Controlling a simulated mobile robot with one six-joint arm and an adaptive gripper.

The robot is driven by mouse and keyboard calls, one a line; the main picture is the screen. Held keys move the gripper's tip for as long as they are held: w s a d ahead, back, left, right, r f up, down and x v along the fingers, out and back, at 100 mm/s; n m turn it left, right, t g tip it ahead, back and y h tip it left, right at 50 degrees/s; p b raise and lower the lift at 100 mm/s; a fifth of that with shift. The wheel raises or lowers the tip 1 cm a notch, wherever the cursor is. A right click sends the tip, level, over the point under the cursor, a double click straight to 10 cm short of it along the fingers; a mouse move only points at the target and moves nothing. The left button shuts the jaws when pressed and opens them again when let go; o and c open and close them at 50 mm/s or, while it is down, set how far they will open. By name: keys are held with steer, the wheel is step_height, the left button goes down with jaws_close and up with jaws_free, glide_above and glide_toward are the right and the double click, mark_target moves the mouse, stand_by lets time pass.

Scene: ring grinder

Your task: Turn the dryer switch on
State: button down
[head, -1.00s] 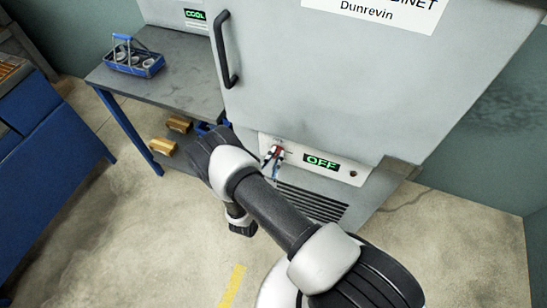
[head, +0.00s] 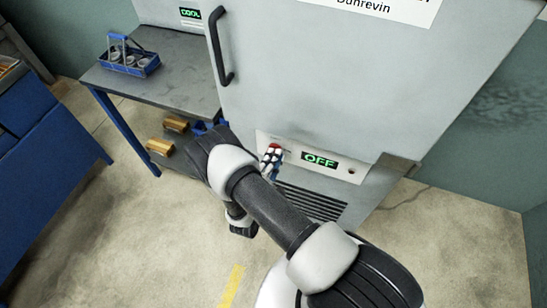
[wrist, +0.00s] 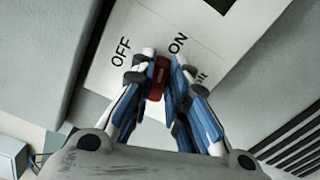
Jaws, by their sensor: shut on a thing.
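The fingers hide much of the knob. In the head view my gripper (head: 270,158) is at the left end of the cabinet's control panel (head: 342,172). The green display (head: 319,159) on that panel reads OFF.
The grey cabinet (head: 320,80) has a black door handle (head: 219,48). A louvred vent (head: 312,203) lies below the panel. A table (head: 170,85) at the left bears a blue basket (head: 129,57) of round parts, with yellow-brown blocks on its lower shelf. A second display (head: 190,13) reads COOL.

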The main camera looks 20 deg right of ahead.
steer(key=shift+f+m, duration=0.2)
steer(key=shift+m, duration=1.5)
steer(key=c, duration=1.6)
jaws_free()
steer(key=shift+o, duration=0.2)
steer(key=shift+s, duration=0.1)
steer(key=v, duration=1.2)
